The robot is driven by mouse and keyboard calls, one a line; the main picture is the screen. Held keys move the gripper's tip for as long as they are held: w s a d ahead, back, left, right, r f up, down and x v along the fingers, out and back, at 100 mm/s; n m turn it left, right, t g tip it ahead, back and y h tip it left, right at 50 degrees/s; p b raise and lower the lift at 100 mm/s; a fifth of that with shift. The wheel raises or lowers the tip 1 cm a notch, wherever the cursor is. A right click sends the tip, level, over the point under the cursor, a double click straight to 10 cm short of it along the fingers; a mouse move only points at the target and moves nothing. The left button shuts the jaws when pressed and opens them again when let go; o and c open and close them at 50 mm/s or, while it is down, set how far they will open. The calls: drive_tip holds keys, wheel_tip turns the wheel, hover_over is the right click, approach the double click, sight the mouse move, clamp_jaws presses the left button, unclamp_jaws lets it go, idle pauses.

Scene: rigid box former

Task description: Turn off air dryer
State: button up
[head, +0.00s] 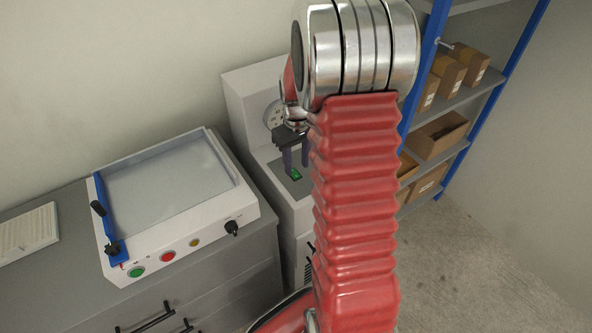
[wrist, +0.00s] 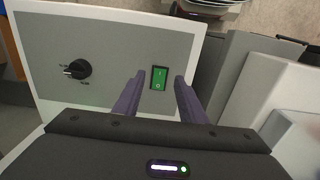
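The air dryer (head: 250,95) is a tall pale cabinet against the wall, with a round gauge on its upper front. Its grey control panel (wrist: 115,45) carries a green rocker switch (wrist: 159,78) marked I and O and a black rotary knob (wrist: 77,69). The switch also shows in the head view (head: 296,174). My gripper (wrist: 158,82) is open and empty, its two dark fingers on either side of the switch in the wrist view. I cannot tell whether the fingertips touch the panel. My red arm hides the right part of the dryer in the head view.
A white machine (head: 180,240) with green, red and yellow buttons stands on a grey drawer cabinet (head: 235,285) left of the dryer. A blue-framed shelf (head: 470,95) with cardboard boxes is at the right. The floor (head: 470,260) at the lower right is clear.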

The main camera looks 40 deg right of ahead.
sight(297, 176)
drive_tip(key=shift+f, duration=1.7)
drive_tip(key=shift+c, duration=0.5)
clamp_jaws()
